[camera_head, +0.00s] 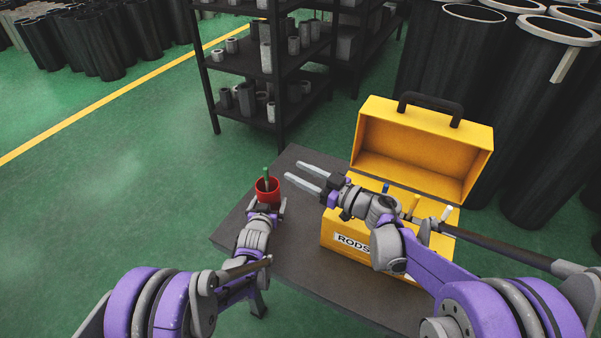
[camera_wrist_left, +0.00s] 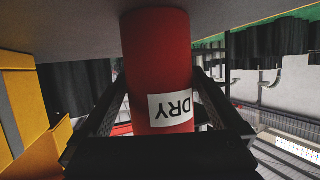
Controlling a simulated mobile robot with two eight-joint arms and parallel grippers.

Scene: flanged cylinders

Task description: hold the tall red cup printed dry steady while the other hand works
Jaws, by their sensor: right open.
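The tall red cup (camera_head: 267,190) stands upright near the table's far left edge, with a green rod (camera_head: 266,174) standing in it. In the left wrist view the red cup (camera_wrist_left: 157,55) fills the middle, its white DRY label (camera_wrist_left: 172,108) appearing upside down. My left gripper (camera_head: 267,206) is at the cup, one finger on each side. In the left wrist view the fingertips meet the cup's sides, and it looks shut on the cup. My right gripper (camera_head: 302,172) is open and empty, above the table between the cup and the yellow box.
The open yellow toolbox (camera_head: 340,240), labelled RODS, holds several rods on the dark table (camera_head: 296,265), partly hidden by my right arm. Its lid (camera_head: 430,135) is raised. A shelf rack (camera_head: 238,60) stands behind. Large black pipes (camera_head: 545,130) stand at right.

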